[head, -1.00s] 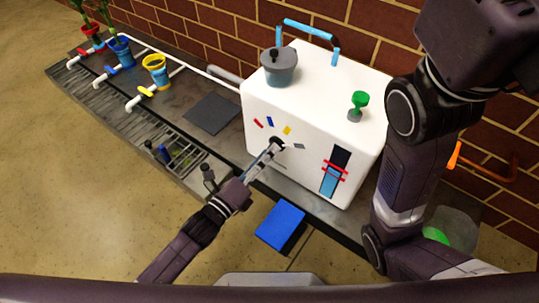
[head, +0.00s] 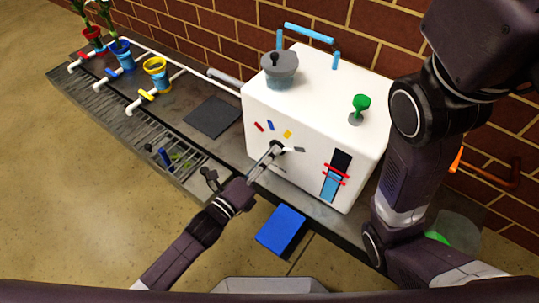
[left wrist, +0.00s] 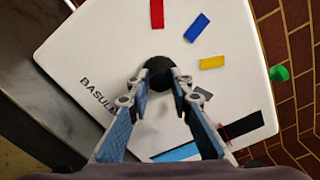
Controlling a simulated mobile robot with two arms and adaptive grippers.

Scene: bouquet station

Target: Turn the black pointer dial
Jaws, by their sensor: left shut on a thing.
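The black pointer dial (head: 278,146) is on the front face of the white machine (head: 262,108). Red (head: 259,126), blue (head: 270,124), yellow (head: 287,134) and grey (head: 299,150) marks fan out around it. My left gripper (head: 272,153) is shut on the dial. In the left wrist view the round black dial (left wrist: 157,69) sits between the fingertips (left wrist: 160,82). A dark sliver shows beside the dial toward the grey mark; the fingers partly hide the pointer. My right arm is at the right, its gripper out of view.
The machine carries a grey lidded pot (head: 279,70), a green knob (head: 361,104) and a blue handle (head: 308,32). A level window (head: 333,175) is right of the dial. A blue block (head: 281,229) lies in front. Coloured pots and taps stand left.

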